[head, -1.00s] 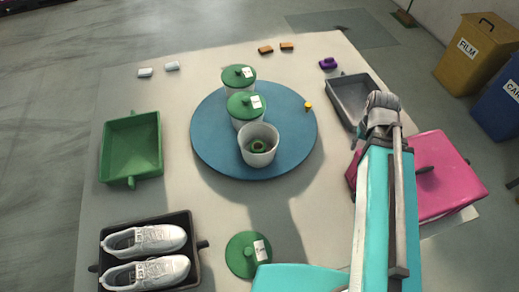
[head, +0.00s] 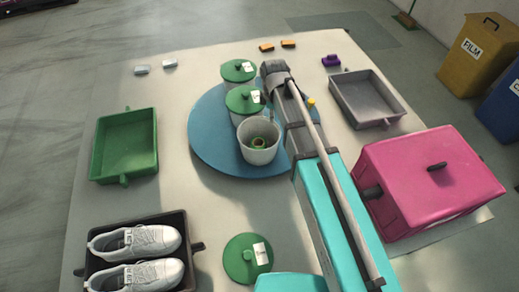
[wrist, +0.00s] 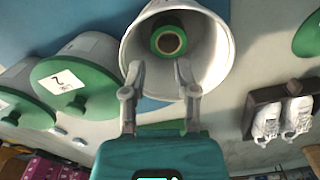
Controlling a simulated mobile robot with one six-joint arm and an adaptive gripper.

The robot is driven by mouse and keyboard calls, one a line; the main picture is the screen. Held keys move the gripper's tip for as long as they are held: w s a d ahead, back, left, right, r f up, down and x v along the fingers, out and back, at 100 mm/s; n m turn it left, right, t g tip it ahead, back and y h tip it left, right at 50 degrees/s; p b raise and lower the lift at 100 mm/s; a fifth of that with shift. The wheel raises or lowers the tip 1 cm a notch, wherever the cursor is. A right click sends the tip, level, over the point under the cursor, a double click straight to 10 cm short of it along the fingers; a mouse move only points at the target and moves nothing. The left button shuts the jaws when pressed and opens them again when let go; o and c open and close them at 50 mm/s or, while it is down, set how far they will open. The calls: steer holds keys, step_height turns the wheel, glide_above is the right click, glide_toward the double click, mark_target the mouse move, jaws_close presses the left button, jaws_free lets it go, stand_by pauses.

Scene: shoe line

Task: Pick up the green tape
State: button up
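The green tape (head: 258,143) is a small roll lying inside an open white pot (head: 258,157) at the front of the blue round board. In the wrist view the green tape (wrist: 168,40) shows as a green ring with a dark centre, deep in the white pot (wrist: 205,58). My gripper (wrist: 161,75) is open and empty, its two fingers apart at the near rim of the pot, with the tape beyond them. I cannot tell whether the fingers touch the rim. In the head view my arm hides the gripper's fingers.
Two pots with green lids (head: 243,99) stand behind the open pot on the blue board (head: 205,140). A loose green lid (head: 247,259) lies in front. A green tray (head: 124,145), shoe tray (head: 190,245), grey tray (head: 367,97) and pink box (head: 430,180) stand around.

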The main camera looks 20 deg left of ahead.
mark_target(256, 137)
steer(key=a+f+n, duration=0.1)
steer(key=a+n, duration=0.2)
steer(key=a, duration=0.3)
steer(key=shift+s+b, duration=0.25)
steer(key=shift+b, duration=0.1)
steer(key=shift+f, duration=0.25)
step_height(256, 137, down, 8)
steer(key=b, duration=0.8)
steer(key=shift+f+b, duration=0.15)
steer(key=shift+b, duration=0.2)
steer(key=shift+f, duration=0.1)
steer(key=shift+w+d+f+b, duration=0.1)
steer(key=shift+f+b, duration=2.4)
steer(key=shift+b, duration=0.1)
steer(key=shift+c, duration=0.3)
jaws_close()
